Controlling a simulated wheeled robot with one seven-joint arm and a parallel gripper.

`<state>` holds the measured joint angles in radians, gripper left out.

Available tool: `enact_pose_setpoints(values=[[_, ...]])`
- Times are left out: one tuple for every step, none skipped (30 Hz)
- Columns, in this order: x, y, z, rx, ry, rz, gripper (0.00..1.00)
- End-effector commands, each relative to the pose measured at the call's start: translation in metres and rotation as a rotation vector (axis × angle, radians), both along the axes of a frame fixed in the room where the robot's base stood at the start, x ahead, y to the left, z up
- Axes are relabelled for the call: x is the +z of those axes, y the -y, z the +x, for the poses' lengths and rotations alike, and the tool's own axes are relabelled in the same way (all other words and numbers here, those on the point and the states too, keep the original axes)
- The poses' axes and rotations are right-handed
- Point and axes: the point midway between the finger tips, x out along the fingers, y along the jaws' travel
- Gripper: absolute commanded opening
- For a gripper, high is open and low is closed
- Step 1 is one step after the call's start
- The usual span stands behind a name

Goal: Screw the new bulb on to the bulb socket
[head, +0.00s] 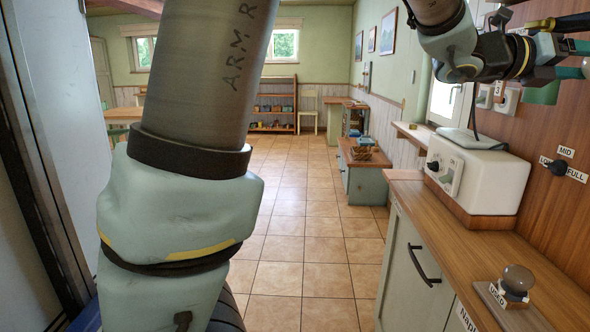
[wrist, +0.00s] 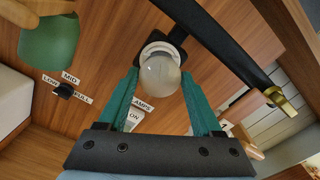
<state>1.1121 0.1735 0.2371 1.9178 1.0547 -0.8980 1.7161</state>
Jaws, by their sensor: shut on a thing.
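The new bulb (wrist: 160,76) is a clear, whitish globe in the wrist view. It sits between the teal fingertips of my gripper (wrist: 160,80), which is shut on it. Behind the bulb, a round white bulb socket (wrist: 158,48) shows on a dark mount on the wooden panel. The bulb lines up with the socket and overlaps it in view. I cannot tell whether its thread is seated. In the head view my gripper (head: 576,60) is at the upper right edge, near the panel, and its tips are largely cut off.
A greyish bulb (head: 518,278) stands in a holder marked USED on the wooden counter (head: 440,210). A white box (head: 478,180) sits behind it. A dark bar (wrist: 215,45) crosses near the socket. A green shade (wrist: 48,42) and a dimmer knob (wrist: 63,90) are on the left.

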Motion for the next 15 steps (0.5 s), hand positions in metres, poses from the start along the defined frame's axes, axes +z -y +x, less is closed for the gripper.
enact_pose_setpoints(values=[[-0.0002, 0.0008, -0.0012, -0.002, 0.001, 0.0, 0.4], [-0.0004, 0.0008, -0.0012, -0.002, 0.003, 0.0, 0.4], [-0.0009, 0.0008, -0.0013, -0.003, 0.006, -0.001, 0.4], [-0.0011, 0.0008, -0.0013, -0.003, 0.009, -0.001, 0.4], [-0.0014, 0.0008, -0.0014, -0.003, 0.013, -0.001, 0.4], [-0.0016, 0.0009, -0.0015, -0.003, 0.018, -0.002, 0.4], [-0.0017, 0.0009, -0.0015, -0.003, 0.022, -0.002, 0.4], [-0.0017, 0.0009, -0.0015, -0.003, 0.027, -0.002, 0.4], [-0.0019, 0.0009, -0.0016, -0.004, 0.032, -0.003, 0.4], [-0.0019, 0.001, -0.0016, -0.004, 0.036, -0.003, 0.4], [-0.0019, 0.001, -0.0017, -0.004, 0.04, -0.003, 0.4], [-0.002, 0.001, -0.0017, -0.004, 0.046, -0.003, 0.4], [-0.0021, 0.0011, -0.0018, -0.004, 0.05, -0.003, 0.4], [-0.0021, 0.0011, -0.0019, -0.004, 0.054, -0.003, 0.4], [-0.0021, 0.0012, -0.0019, -0.005, 0.059, -0.003, 0.4]])
